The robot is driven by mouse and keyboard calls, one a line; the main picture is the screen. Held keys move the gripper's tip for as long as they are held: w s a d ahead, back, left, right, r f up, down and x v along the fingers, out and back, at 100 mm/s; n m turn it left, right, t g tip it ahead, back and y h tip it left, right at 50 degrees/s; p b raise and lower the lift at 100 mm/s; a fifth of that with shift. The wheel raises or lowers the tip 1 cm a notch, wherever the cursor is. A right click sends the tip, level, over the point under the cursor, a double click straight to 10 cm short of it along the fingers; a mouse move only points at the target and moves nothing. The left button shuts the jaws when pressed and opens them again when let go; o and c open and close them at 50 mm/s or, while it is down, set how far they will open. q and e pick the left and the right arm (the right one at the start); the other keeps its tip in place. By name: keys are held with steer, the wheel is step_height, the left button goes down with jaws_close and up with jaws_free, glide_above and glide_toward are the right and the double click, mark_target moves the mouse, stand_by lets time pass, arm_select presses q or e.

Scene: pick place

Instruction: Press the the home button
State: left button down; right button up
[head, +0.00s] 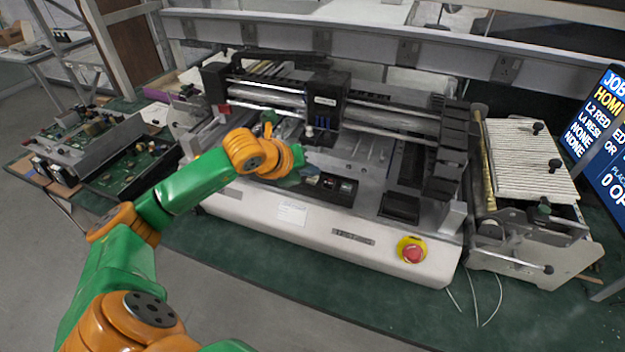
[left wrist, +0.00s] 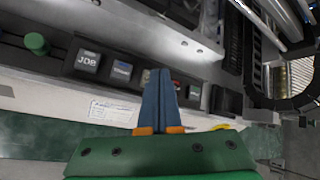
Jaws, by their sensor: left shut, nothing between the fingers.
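A dark button panel (head: 328,185) sits on the front of the machine, and it also spans the left wrist view (left wrist: 105,68). It carries a square key (left wrist: 87,61) with white lettering like "JOB", a bluish-labelled key (left wrist: 121,70) and a partly covered reddish key (left wrist: 176,86). The labels are too small to say surely which is the home button. My left gripper (left wrist: 160,73) is shut and empty, its blue fingers pressed together in front of the panel, between the bluish and reddish keys. Contact cannot be told. My right gripper is out of view.
A red emergency stop (head: 412,251) on a yellow base sits at the machine's front right. A green knob (left wrist: 36,43) stands left of the keys. The gantry (head: 325,100) rises behind the panel. A screen (head: 603,130) stands at the right. The green bench front is clear.

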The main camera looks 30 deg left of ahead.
mark_target(310, 183)
arm_select(q)
steer(key=shift+f+b, duration=0.4)
steer(key=shift+b, duration=0.15)
stand_by(0.6)
steer(key=shift+r, duration=0.15)
steer(key=shift+r+p, duration=0.5)
steer(key=shift+r, duration=0.2)
step_height(310, 183, up, 5)
steer(key=p, duration=0.3)
stand_by(0.5)
